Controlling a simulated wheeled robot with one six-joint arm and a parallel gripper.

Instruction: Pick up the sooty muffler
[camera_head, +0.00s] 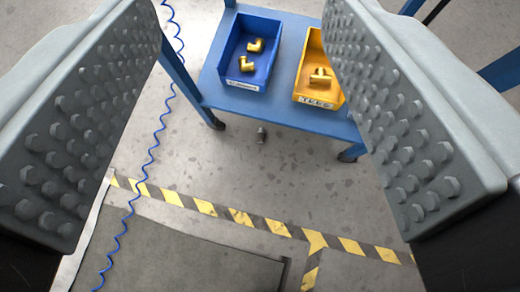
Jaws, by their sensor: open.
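A small dark grey metal part (261,135), which looks like the muffler, stands or lies on the concrete floor at the front edge of the blue cart, between its legs. It is too small to tell whether it is sooty. My gripper (262,130) is open and empty, with its two studded grey jaws wide apart at the left and right of the picture. The part shows in the gap between the jaws, well beyond them.
A blue cart (215,75) carries a blue bin (247,82) and a yellow bin (310,85), each holding brass elbow fittings. A blue coiled hose (152,150) runs down the left. Yellow-black floor tape (240,217) and a grey mat (190,255) lie nearer. The floor between is clear.

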